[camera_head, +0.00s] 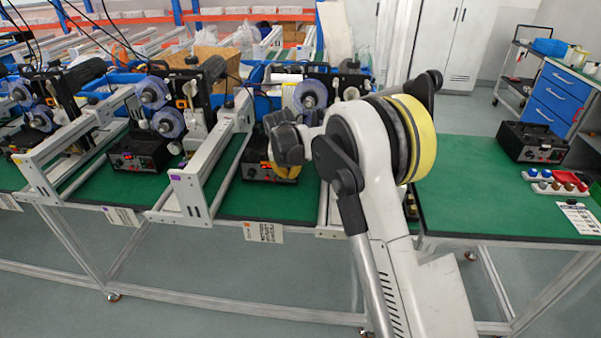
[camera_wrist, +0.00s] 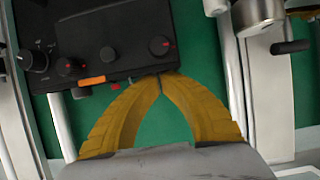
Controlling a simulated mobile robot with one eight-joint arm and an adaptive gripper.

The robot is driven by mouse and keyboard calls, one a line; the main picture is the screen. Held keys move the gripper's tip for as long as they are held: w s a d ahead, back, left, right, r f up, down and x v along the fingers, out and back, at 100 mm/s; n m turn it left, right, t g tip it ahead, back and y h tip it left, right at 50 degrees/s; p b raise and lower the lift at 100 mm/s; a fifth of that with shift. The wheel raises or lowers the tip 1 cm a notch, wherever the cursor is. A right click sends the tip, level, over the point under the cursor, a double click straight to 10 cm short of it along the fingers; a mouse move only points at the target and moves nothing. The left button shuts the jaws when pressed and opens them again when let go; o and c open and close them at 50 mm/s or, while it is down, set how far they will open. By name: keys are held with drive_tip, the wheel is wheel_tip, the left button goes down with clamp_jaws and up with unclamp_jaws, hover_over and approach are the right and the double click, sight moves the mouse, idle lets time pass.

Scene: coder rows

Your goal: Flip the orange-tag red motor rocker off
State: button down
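In the wrist view a black control box (camera_wrist: 110,40) with several knobs fills the upper left. An orange tag (camera_wrist: 91,80) sits at its lower edge, and a small red rocker (camera_wrist: 115,87) is just right of the tag. Which way the rocker is tilted is too small to tell. My gripper (camera_wrist: 160,77) has its yellow fingers brought together at the tips, at the box's lower edge, right of the rocker and apart from it. Nothing shows between the tips. In the head view the box (camera_head: 256,174) is partly hidden behind my gripper (camera_head: 284,172).
Metal frame rails (camera_head: 205,165) flank the box on the green bench. Another black box (camera_head: 140,154) stands to the left and one (camera_head: 531,141) on the right bench. In the wrist view a metal cylinder (camera_wrist: 258,14) and a black handle (camera_wrist: 291,47) are at the right.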

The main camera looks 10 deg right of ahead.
drive_tip(key=shift+d, duration=0.25)
drive_tip(key=shift+a, duration=0.6)
drive_tip(key=shift+d+r, duration=0.15)
drive_tip(key=shift+r+p, duration=0.4)
drive_tip(key=shift+r, duration=0.25)
